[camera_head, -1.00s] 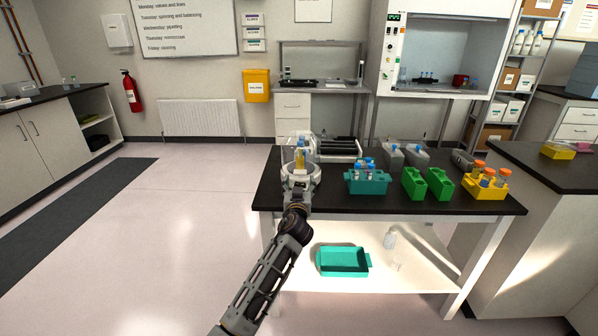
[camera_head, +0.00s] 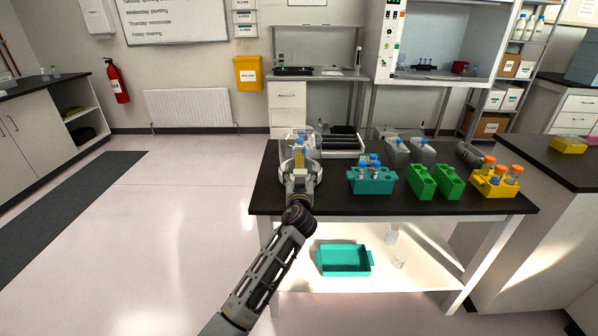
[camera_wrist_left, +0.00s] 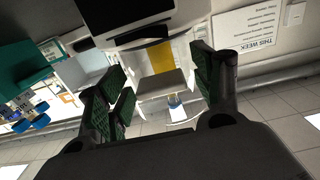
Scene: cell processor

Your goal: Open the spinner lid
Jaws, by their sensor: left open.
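The spinner (camera_head: 287,144) seems to be the pale unit with a curved clear lid at the left end of the black bench. My left gripper hides much of it, and I cannot tell how far its lid is open. My left gripper (camera_head: 299,165) is over the bench's left end, in front of the spinner. Its green-padded fingers show apart in the left wrist view (camera_wrist_left: 158,75). My right gripper is out of view.
A white unit with black rollers (camera_head: 345,141) stands right behind the spinner. A teal tube rack (camera_head: 372,186), two green racks (camera_head: 421,183) and a yellow rack (camera_head: 488,188) stand to the right. A teal tray (camera_head: 344,262) lies on the lower shelf. The floor at left is clear.

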